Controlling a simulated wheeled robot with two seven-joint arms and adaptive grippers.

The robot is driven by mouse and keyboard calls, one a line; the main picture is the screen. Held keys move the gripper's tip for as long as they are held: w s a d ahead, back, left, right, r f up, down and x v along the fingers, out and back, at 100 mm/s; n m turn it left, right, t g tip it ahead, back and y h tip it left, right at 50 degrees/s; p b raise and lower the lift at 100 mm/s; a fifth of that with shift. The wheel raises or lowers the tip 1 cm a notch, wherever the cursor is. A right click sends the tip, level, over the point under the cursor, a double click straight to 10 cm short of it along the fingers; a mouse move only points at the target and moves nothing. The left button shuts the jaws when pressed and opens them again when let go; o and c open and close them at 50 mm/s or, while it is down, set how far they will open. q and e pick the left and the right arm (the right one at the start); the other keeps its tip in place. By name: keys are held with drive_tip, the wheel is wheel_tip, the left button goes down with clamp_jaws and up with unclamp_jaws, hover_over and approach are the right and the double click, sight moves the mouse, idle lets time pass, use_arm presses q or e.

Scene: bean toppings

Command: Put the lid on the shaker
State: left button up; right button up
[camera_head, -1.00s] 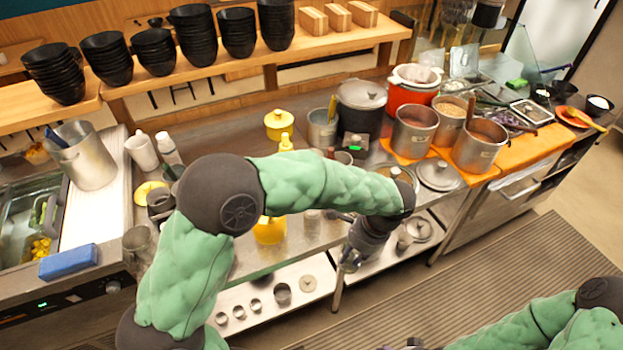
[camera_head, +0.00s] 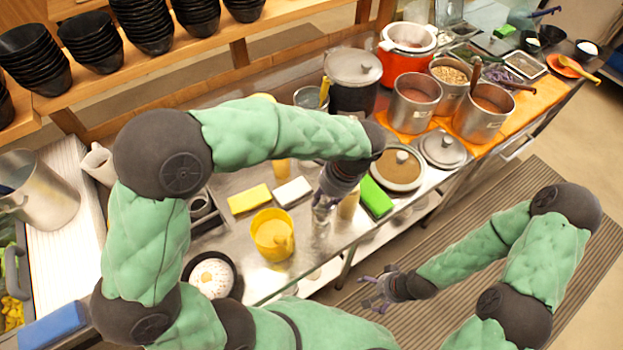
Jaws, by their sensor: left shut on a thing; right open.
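My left gripper (camera_head: 322,208) points down over the steel counter near its front edge. It is shut on a small, pale metallic thing, mostly hidden by the fingers; I cannot tell if it is the lid or the shaker. A small tan cylinder (camera_head: 348,205), possibly the shaker, stands on the counter just right of the gripper. It is partly hidden behind the wrist, and I cannot see its top clearly. My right gripper (camera_head: 376,290) is open and empty, in front of the counter over the striped floor mat.
A yellow container (camera_head: 272,236), a yellow block (camera_head: 249,199), a white block (camera_head: 293,191) and a green block (camera_head: 375,198) are near the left gripper.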

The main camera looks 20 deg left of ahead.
sight(324, 209)
use_arm(q)
drive_tip(key=shift+s+d+f+b, duration=0.1)
drive_tip(key=shift+f+b, duration=0.5)
wheel_tip(324, 209, down, 3)
drive_tip(key=b, duration=0.2)
drive_tip(key=shift+r+b, duration=0.2)
drive_tip(key=shift+b, duration=0.1)
drive_tip(key=shift+f, duration=0.3)
drive_tip(key=shift+f, duration=0.5)
drive_tip(key=shift+f, duration=0.15)
drive_tip(key=shift+r, duration=0.2)
idle(0.5)
drive_tip(key=shift+f+p, duration=0.25)
drive_tip(key=shift+p, duration=0.05)
